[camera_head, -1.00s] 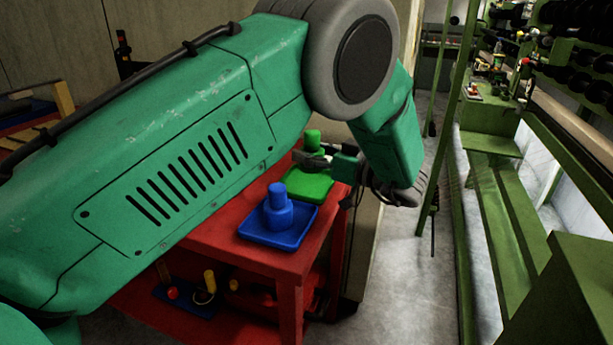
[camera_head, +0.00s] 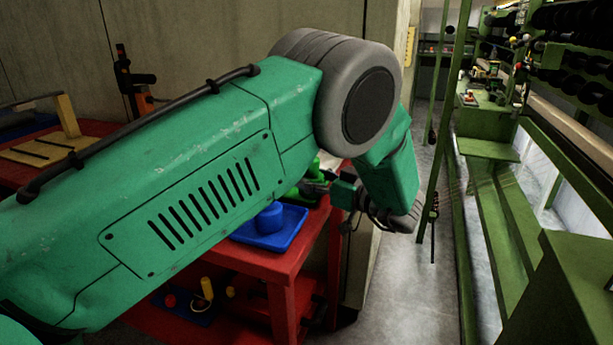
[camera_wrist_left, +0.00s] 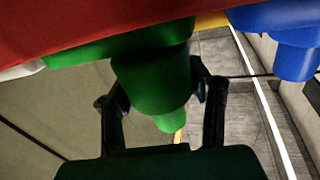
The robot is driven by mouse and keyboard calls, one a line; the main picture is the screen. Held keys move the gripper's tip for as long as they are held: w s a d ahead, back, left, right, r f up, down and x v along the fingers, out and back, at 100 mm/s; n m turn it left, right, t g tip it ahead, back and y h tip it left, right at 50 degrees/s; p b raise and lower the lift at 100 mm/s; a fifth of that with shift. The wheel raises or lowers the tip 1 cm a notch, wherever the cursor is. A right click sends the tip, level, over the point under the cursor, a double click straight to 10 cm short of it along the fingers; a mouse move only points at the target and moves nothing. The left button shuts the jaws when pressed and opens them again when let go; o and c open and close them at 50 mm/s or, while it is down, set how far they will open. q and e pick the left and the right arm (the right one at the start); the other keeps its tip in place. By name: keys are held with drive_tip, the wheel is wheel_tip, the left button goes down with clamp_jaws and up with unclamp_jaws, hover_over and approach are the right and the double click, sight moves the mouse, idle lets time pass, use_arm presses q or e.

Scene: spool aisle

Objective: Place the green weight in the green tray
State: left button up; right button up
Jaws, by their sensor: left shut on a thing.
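My left gripper (camera_head: 318,186) is shut on the green weight, at the far end of the red table. In the left wrist view the fingers (camera_wrist_left: 160,88) lie on both sides of the green weight (camera_wrist_left: 150,82). That view appears upside down, with the weight's narrow knob pointing down in the picture. The green tray (camera_wrist_left: 75,50) is directly beyond the weight's base; I cannot tell whether they touch. In the head view my left arm hides most of the weight and much of the green tray (camera_head: 294,194). My right gripper is not in view.
A blue weight (camera_head: 270,217) stands in a blue tray (camera_head: 284,238) on the red table (camera_head: 265,259), close to the green tray. It also shows in the wrist view (camera_wrist_left: 294,60). Small coloured items sit on the lower shelf. A green rack (camera_head: 490,200) stands right, past clear floor.

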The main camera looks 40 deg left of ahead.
sight(322, 179)
use_arm(q)
drive_tip(key=o, duration=1.5)
drive_tip(key=shift+a+f, duration=0.1)
drive_tip(key=shift+a, duration=0.25)
drive_tip(key=shift+a+f, duration=0.3)
drive_tip(key=shift+a, duration=0.65)
drive_tip(key=shift+d+r, duration=0.85)
drive_tip(key=shift+d, duration=0.05)
drive_tip(key=d+p, duration=0.1)
drive_tip(key=d, duration=0.7)
drive_tip(key=shift+s+d+f+p, duration=0.1)
drive_tip(key=shift+d+p, duration=0.2)
drive_tip(key=shift+d, duration=1.55)
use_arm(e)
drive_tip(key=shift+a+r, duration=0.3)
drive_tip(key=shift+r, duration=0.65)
